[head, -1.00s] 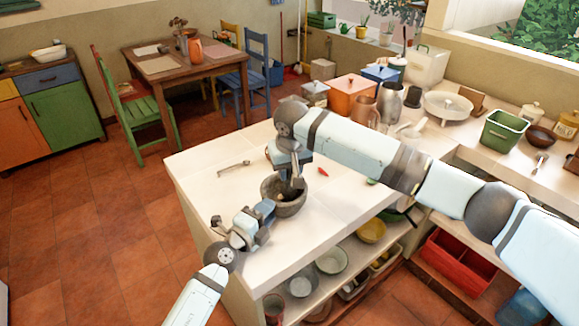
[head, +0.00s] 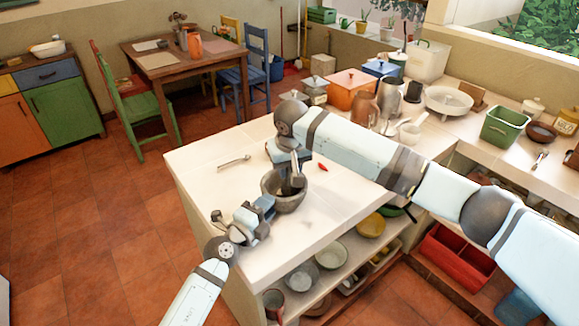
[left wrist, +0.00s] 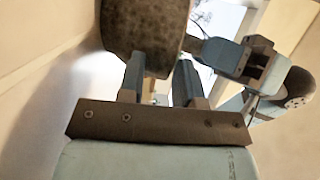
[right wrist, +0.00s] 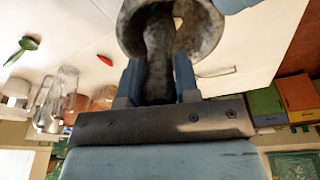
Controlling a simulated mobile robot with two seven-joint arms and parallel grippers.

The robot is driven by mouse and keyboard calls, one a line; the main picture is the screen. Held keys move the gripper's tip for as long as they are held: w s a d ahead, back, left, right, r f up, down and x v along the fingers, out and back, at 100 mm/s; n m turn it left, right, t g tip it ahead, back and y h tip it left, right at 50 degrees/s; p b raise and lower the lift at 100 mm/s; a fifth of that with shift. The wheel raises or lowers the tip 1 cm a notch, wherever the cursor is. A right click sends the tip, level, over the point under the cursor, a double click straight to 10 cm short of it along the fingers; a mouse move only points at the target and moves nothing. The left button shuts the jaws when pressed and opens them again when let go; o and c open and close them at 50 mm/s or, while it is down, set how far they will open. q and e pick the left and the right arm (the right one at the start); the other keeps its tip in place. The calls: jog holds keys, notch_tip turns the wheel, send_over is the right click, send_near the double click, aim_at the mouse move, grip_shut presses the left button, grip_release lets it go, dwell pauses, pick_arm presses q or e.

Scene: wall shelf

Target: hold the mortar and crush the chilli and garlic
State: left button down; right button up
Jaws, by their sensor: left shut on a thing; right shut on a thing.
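The grey stone mortar (head: 283,204) stands on the white counter. It fills the top of the left wrist view (left wrist: 145,35). My left gripper (head: 266,205) is at its near left side, with its fingers closed on the mortar's wall. My right gripper (head: 289,155) is above the mortar and shut on the dark pestle (right wrist: 158,50). The pestle reaches down into the bowl. A red chilli (head: 323,167) lies on the counter right of the mortar and also shows in the right wrist view (right wrist: 104,60). A pale bit in the bowl may be garlic; it is too small to tell.
A metal utensil (head: 234,161) lies on the counter left of the mortar. Jugs (head: 389,98), an orange box (head: 352,90) and a green tub (head: 503,128) stand at the back and right. Bowls (head: 331,256) sit on the shelf below. The counter right of the mortar is mostly clear.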

jog(key=shift+d+f, duration=0.1)
jog(key=shift+f, duration=0.1)
jog(key=shift+w+v, duration=0.15)
jog(key=shift+v, duration=0.6)
jog(key=shift+w+v, duration=0.15)
jog(key=shift+v, duration=0.6)
jog(key=shift+r, duration=0.1)
jog(key=shift+w, duration=0.1)
jog(key=shift+w+f+g, duration=0.2)
jog(key=shift+w+g, duration=0.55)
jog(key=shift+g, duration=0.45)
jog(key=shift+f, duration=0.2)
jog(key=shift+f, duration=0.9)
jog(key=shift+s+f, duration=0.1)
jog(key=shift+f, duration=0.25)
